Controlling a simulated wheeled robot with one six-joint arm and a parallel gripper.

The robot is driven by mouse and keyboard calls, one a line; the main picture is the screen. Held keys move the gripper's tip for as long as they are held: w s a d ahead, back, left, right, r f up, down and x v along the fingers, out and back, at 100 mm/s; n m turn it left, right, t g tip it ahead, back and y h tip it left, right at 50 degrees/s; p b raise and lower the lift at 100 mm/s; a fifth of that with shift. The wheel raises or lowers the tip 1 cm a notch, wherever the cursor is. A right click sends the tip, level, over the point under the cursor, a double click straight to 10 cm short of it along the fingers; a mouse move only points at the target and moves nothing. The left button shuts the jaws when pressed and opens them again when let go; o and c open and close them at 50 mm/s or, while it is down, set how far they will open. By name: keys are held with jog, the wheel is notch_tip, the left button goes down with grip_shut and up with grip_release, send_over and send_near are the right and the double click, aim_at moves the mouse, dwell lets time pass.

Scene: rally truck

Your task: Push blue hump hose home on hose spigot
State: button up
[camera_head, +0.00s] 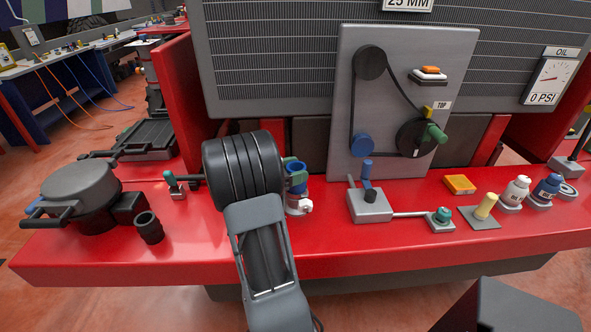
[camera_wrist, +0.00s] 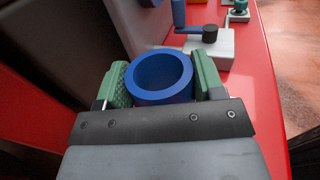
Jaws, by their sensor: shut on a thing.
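My gripper (camera_head: 296,176) is shut on the blue hump hose (camera_head: 297,168), low above the red bench top. In the wrist view the hose (camera_wrist: 161,98) is a blue ring between two green finger pads (camera_wrist: 120,84), its open bore facing the camera. A white fitting with a reddish part (camera_head: 299,206) shows directly below the hose in the head view. It may be the hose spigot, but I cannot tell for sure. My arm hides part of the hose and fitting on the left. Whether the hose touches or surrounds the fitting cannot be seen.
A grey block with a blue-topped lever (camera_head: 369,205) stands to the right. A black cup (camera_head: 149,228) and round grey-lidded unit (camera_head: 82,184) are at left. A grey belt panel (camera_head: 400,100) rises behind. Bottles (camera_head: 515,192) stand far right. The bench's front strip is clear.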

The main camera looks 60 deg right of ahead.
jog(key=shift+f+b, duration=0.45)
jog(key=shift+f, duration=0.35)
jog(key=o, duration=1)
jog(key=b+v, duration=0.1)
jog(key=v, duration=1.3)
jog(key=shift+r, duration=0.1)
